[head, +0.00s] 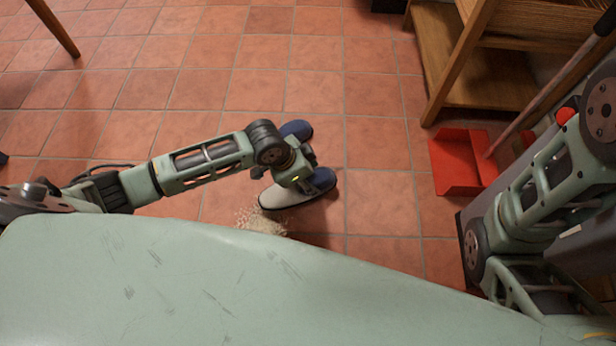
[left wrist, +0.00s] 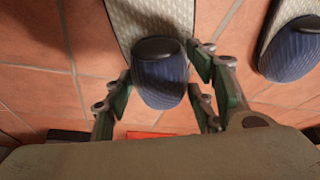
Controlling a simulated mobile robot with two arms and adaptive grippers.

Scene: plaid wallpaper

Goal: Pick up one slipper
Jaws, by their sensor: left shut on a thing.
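A slipper with a blue toe and pale grey sole bed (head: 283,194) is below my left gripper (head: 308,178) in the head view. In the left wrist view the fingers stand on both sides of its ribbed blue toe (left wrist: 160,82), shut on it. I cannot tell whether it touches the floor. A second, matching slipper (head: 297,129) lies just beyond, partly hidden by my left arm. It also shows at the right of the left wrist view (left wrist: 291,49), apart from the fingers. My right arm shows at the right, but its gripper is out of view.
A pale, grainy pile (head: 262,221) lies on the tiled floor near the slipper. A red dustpan (head: 455,170) is at the right, below a wooden shelf unit (head: 490,80). A wooden leg (head: 55,28) stands at the upper left. The middle floor is clear.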

